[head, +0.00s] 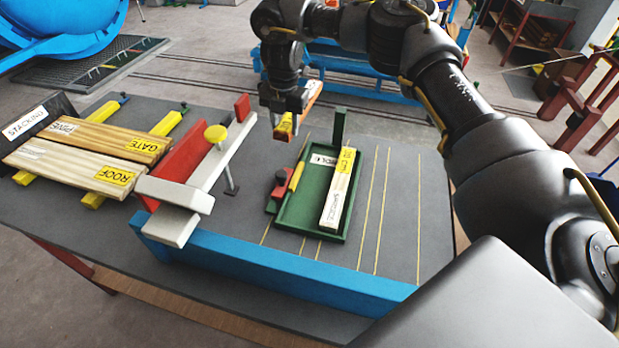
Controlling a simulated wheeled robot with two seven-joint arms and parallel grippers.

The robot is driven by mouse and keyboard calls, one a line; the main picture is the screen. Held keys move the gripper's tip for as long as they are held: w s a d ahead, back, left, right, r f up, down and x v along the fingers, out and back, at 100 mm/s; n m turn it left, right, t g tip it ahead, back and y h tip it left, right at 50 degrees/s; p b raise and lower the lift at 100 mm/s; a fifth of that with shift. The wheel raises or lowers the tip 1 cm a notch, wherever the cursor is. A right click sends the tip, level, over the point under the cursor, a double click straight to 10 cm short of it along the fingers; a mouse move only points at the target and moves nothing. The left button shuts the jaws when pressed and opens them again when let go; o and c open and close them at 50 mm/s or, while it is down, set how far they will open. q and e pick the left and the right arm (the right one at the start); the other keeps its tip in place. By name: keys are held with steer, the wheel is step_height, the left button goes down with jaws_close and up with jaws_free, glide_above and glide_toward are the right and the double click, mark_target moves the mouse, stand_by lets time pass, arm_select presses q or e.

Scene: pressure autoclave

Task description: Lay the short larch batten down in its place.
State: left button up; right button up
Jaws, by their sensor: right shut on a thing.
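My right gripper (284,107) is shut on an orange-brown batten (307,98), which I take to be the short larch batten. The batten has a white label and a yellow label at its near end, and hangs above the far side of the grey table (402,190). The gripper's fingers hide part of it. A green tray (288,217) on the table holds a pale batten (339,188) with yellow and white labels along its right side. The tray's left part shows a bare floor with a white label. My left gripper is not in view.
Left, battens labelled ROOF (72,172) and GATE (108,140) lie on yellow bars beside a STACKING sign (26,123). A blue rail (270,268) edges the front. Table right of the tray is clear.

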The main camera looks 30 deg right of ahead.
steer(key=s+a, duration=0.2)
steer(key=s, duration=0.5)
steer(key=p, duration=0.2)
glide_toward(300, 216)
steer(key=shift+w+d+f+n, duration=0.1)
steer(key=shift+w+d+n, duration=0.1)
steer(key=shift+w, duration=0.35)
steer(key=shift+w+d+n, duration=0.1)
steer(key=shift+w+d, duration=0.1)
steer(key=shift+w, duration=0.4)
steer(key=shift+s+a+f, duration=0.2)
steer(key=shift+s+f, duration=0.15)
steer(key=shift+f, duration=0.15)
steer(key=shift+s+a+f, duration=0.15)
steer(key=shift+s+f, duration=0.2)
steer(key=shift+f, duration=0.3)
steer(key=shift+s+p, duration=0.1)
steer(key=shift+p, duration=0.2)
steer(key=f, duration=0.3)
steer(key=shift+s+a, duration=0.1)
steer(key=shift+s, duration=0.2)
steer(key=shift+w+f, duration=0.1)
steer(key=shift+f, duration=0.2)
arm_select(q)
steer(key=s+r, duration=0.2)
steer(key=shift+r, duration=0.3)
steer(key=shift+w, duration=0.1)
arm_select(e)
steer(key=o, duration=0.8)
